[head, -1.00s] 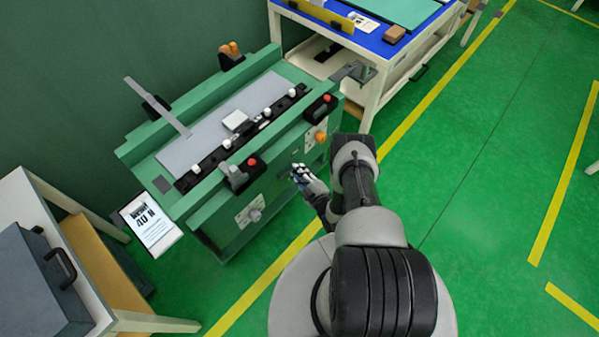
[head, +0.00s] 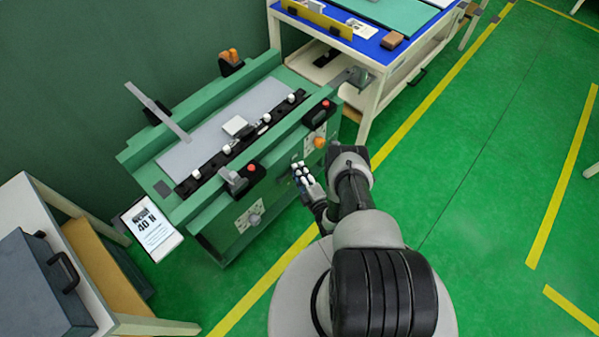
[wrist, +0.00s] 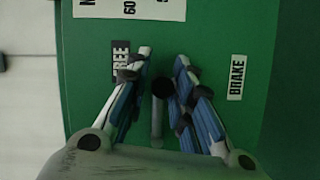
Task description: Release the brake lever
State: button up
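The brake lever (wrist: 157,120) shows in the wrist view as a grey shaft with a round black knob, between a FREE label (wrist: 120,62) on the left and a BRAKE label (wrist: 236,78) on the right. It runs nearly straight up the picture. My gripper (wrist: 164,55) is open, with one blue-and-grey finger on each side of the lever; the knob appears close to the right finger, but I cannot tell whether they touch. In the head view my gripper (head: 301,170) is at the front face of the green machine (head: 230,218); the lever cannot be made out there.
The machine's top carries a black rail with white knobs and two red buttons (head: 252,168). An orange knob (head: 319,142) is on its front, close to my gripper. A blue-topped table (head: 365,38) stands behind right, a grey case (head: 38,285) at left. Floor at right is clear.

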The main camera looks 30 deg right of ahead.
jog(key=shift+o, duration=1.2)
jog(key=s, duration=1.2)
jog(key=shift+a+r, duration=0.2)
jog(key=shift+r, duration=0.2)
